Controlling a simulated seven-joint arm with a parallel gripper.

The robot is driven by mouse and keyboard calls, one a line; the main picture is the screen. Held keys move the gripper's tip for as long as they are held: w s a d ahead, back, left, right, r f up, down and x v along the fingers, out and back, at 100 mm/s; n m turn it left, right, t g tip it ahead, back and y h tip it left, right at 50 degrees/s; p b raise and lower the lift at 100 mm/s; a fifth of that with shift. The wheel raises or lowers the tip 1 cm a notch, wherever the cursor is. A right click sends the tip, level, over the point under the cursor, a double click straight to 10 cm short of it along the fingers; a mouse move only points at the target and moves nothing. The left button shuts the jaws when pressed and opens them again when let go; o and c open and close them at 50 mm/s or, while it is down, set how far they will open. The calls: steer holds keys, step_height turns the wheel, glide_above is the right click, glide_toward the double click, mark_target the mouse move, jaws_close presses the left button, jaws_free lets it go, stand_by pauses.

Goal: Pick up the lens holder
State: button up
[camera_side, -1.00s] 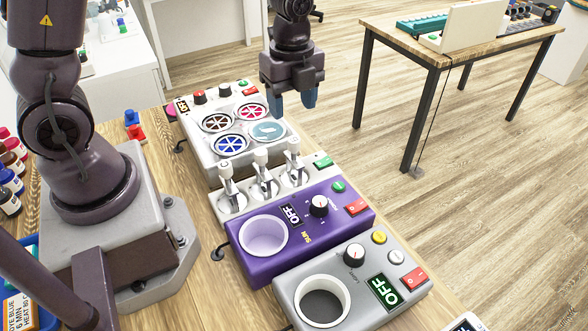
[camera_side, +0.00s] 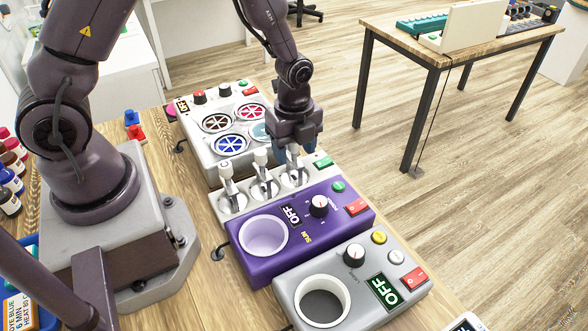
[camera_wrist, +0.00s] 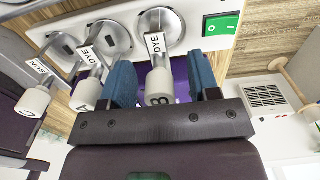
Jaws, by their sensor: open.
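Three white lens holders stand on the white rack (camera_side: 216,205) in the side view. The left one (camera_side: 228,184) and the middle one (camera_side: 262,172) are clear of my gripper (camera_side: 296,150), which is lowered over the right one. In the wrist view this right holder, marked B and DYE (camera_wrist: 159,88), shows between the two blue fingers of my gripper (camera_wrist: 162,82). The fingers are open, one on each side, with gaps visible. Holder A (camera_wrist: 88,92), also marked DYE, and holder C (camera_wrist: 33,100), marked SUN, are to the left.
A dye machine (camera_side: 205,157) with several coloured wells is behind the rack. A purple machine (camera_side: 290,250) and a grey machine (camera_side: 340,312), both reading OFF, are in front. A green switch (camera_wrist: 220,25) is beside holder B. Small red and blue pieces (camera_side: 135,132) lie at left.

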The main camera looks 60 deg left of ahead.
steer(key=shift+c, duration=0.5)
jaws_close()
steer(key=shift+r, duration=0.1)
